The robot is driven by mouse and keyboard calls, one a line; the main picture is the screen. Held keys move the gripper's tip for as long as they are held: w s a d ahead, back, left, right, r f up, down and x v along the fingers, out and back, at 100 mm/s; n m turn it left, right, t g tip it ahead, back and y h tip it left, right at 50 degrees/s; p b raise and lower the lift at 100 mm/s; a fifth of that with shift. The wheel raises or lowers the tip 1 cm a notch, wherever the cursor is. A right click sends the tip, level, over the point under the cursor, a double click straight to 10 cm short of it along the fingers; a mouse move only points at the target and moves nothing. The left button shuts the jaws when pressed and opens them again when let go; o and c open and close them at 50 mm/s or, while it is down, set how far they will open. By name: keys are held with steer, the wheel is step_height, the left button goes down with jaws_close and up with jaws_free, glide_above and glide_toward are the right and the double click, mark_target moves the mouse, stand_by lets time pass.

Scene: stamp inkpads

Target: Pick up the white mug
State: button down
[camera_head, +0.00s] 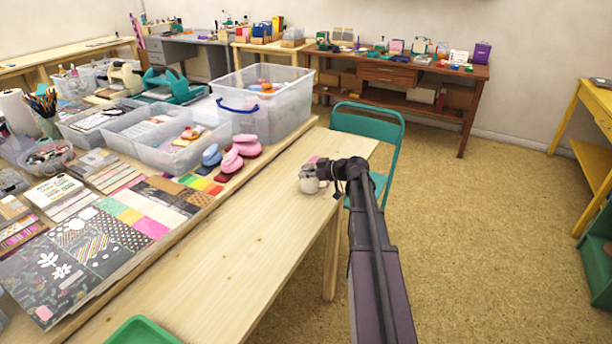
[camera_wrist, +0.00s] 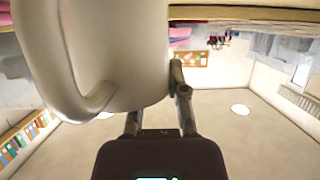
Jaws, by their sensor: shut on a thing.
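The white mug (camera_head: 310,183) is at the far end of the pale wooden table, near its right edge. In the wrist view the mug (camera_wrist: 125,50) fills the upper left, with its handle curving down on the left. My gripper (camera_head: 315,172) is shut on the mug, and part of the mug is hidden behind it. In the wrist view one finger of my gripper (camera_wrist: 155,95) lies against the mug's right side; the other finger is largely hidden by the mug. I cannot tell whether the mug touches the tabletop.
The pale table (camera_head: 235,255) is mostly bare. A green tray (camera_head: 143,332) is at its near end. Pink and blue inkpads (camera_head: 232,160) and a clear bin (camera_head: 265,105) stand on the craft table to the left. A teal chair (camera_head: 375,125) stands close behind my gripper.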

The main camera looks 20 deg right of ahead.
steer(key=s+d+r+p, duration=0.2)
steer(key=s, duration=0.5)
steer(key=s+d+r+p, duration=0.2)
steer(key=s, duration=0.6)
steer(key=shift+s+d+r, duration=0.15)
steer(key=shift+s+r, duration=0.1)
steer(key=shift+r, duration=0.1)
